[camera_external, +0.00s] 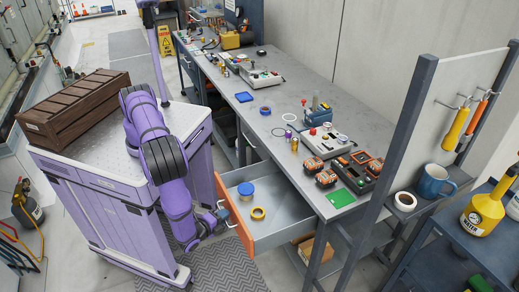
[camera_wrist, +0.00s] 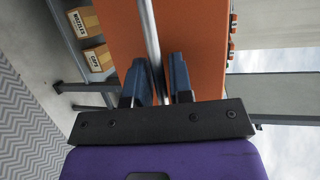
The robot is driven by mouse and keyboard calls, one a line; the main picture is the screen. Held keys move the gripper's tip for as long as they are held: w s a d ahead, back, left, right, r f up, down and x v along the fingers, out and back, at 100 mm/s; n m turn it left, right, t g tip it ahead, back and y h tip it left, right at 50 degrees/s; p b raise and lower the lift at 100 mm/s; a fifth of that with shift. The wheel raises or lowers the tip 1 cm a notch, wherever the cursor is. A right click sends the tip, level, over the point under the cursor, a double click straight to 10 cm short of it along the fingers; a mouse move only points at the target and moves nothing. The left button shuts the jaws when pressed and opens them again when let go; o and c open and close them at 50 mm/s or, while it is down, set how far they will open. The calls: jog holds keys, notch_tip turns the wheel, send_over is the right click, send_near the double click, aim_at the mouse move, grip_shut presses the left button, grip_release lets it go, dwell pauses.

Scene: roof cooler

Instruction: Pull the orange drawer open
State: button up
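The orange drawer front (camera_external: 240,228) stands well out from under the grey workbench, so the drawer is open. A blue-lidded round container (camera_external: 246,190) and a yellow tape roll (camera_external: 258,213) lie inside. My gripper (camera_external: 222,211) is at the outer face of the orange front, at its handle. In the wrist view, the orange front (camera_wrist: 195,40) fills the upper middle. The metal bar handle (camera_wrist: 149,30) runs between the two dark blue fingertips of my gripper (camera_wrist: 160,75), which look closed on it.
A purple cart (camera_external: 120,200) with a brown wooden crate (camera_external: 75,105) on top is close to my arm. The workbench top (camera_external: 290,85) carries tools and boxes. Labelled cardboard boxes (camera_wrist: 92,40) sit below the bench. Patterned matting (camera_external: 225,272) covers the floor in front.

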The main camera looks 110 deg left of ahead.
jog(key=v, duration=1.1)
dwell(0.3)
jog(key=w+a+r+n+g+h, duration=0.2)
jog(key=a+r+g, duration=0.1)
jog(key=r, duration=0.7)
jog(key=w+a+r+n+g+h, duration=0.1)
jog(key=a+r+g+h, duration=0.15)
jog(key=r, duration=0.85)
jog(key=w+a+r+n+g+h, duration=0.2)
jog(key=a+r, duration=0.2)
jog(key=r, duration=0.6)
jog(key=s+a+r+t+h, duration=0.3)
jog(key=s+a+r+h, duration=0.1)
jog(key=s+r, duration=0.5)
jog(key=s+a+r+t+h, duration=0.3)
jog(key=s+a+r, duration=0.4)
jog(key=r, duration=0.6)
jog(key=shift+s+a+t+h, duration=0.3)
jog(key=shift+s+h, duration=0.25)
jog(key=shift+s, duration=0.7)
